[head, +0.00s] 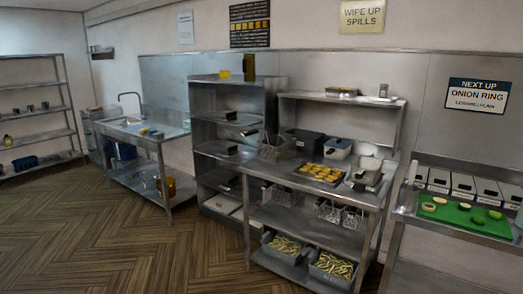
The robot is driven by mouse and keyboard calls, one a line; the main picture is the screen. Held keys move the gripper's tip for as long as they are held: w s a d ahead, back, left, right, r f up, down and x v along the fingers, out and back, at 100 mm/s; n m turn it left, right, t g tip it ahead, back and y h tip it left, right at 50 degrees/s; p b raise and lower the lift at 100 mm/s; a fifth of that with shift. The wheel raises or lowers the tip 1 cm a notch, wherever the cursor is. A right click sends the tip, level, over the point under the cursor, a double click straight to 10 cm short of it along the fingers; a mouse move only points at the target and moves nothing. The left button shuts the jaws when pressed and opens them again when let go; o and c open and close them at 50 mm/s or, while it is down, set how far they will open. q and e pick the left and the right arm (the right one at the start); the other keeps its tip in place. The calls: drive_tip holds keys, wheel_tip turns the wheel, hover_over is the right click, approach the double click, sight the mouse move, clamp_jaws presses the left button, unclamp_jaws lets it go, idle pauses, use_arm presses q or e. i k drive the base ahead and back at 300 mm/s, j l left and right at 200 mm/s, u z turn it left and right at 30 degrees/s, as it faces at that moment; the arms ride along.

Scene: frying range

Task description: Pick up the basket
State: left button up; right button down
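Several wire fry baskets show at the metal table in the middle right. Another wire basket (369,164) is at the right end of the tabletop, by a metal container. Lower down, wire baskets (328,211) and (352,219) hang or stand under the tabletop at the right, and one more basket (287,196) is at the left. I cannot tell which basket the task means. Neither of my grippers is in view.
A tray of golden pieces (320,173) lies on the tabletop. Bins of fries (333,269) sit on the bottom shelf. A green board (466,216) with sliced food is at the right. A sink table (143,133) stands at the left. The wood floor (130,240) in front is clear.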

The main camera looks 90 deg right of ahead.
sight(276, 149)
drive_tip(key=z, duration=2.9)
drive_tip(key=i+l, duration=0.2)
drive_tip(key=i, duration=0.25)
